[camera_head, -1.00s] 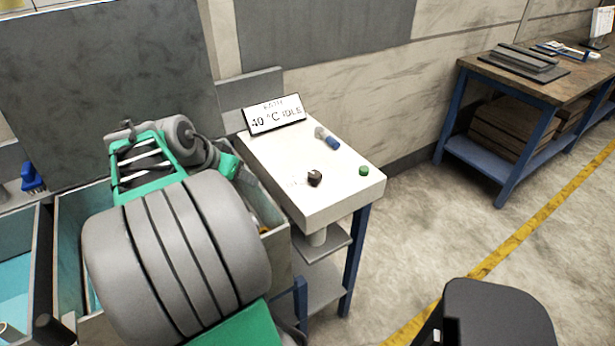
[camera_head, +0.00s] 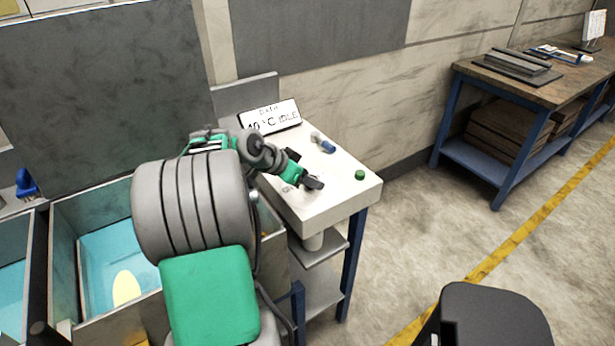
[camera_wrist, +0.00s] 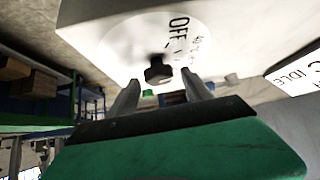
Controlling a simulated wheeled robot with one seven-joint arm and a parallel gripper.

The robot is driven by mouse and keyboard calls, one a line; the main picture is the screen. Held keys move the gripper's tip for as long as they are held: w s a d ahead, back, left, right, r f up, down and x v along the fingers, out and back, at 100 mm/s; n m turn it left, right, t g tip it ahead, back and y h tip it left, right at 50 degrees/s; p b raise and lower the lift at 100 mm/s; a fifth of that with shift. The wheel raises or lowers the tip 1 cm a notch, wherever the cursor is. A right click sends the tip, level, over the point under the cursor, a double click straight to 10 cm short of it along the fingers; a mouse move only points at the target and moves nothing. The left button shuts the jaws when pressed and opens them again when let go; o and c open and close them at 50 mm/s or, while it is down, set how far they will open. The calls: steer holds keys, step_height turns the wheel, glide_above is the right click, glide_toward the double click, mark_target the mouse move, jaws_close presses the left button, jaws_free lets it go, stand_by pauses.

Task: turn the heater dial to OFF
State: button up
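The heater dial (camera_wrist: 158,72) is a small black knob on a white round scale plate with "OFF" printed on it, seen in the wrist view. My gripper (camera_wrist: 160,88) is open, with its two grey fingers pointing at the dial, one to each side and a little short of it. No contact shows. In the head view my gripper (camera_head: 312,183) is over the front part of the white console (camera_head: 335,205), and it hides the dial there. Which mark the dial points at cannot be told.
The display (camera_head: 270,116) at the console's back reads about 40 °C IDLE. A blue-and-grey switch-like part (camera_head: 323,143) and a green button (camera_head: 360,175) sit on the console's top. Open basins with blue liquid (camera_head: 105,255) are at left.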

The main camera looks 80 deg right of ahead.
jaws_close()
stand_by(0.4)
steer(key=shift+f+b, duration=0.1)
steer(key=shift+b, duration=0.4)
steer(key=shift+s+f+n+t+h+b, duration=0.1)
steer(key=shift+n+t+h+b, duration=0.35)
steer(key=shift+n+b, duration=0.35)
steer(key=n+t+b, duration=0.2)
steer(key=n+b, duration=0.1)
steer(key=shift+s+a+h, duration=0.1)
steer(key=shift+s+h, duration=0.1)
steer(key=shift+h, duration=0.15)
steer(key=shift+s+r+n+t+b, duration=0.1)
steer(key=shift+r+n+t+b, duration=0.1)
steer(key=shift+n+t+b, duration=1.4)
steer(key=shift+o, duration=0.3)
jaws_free()
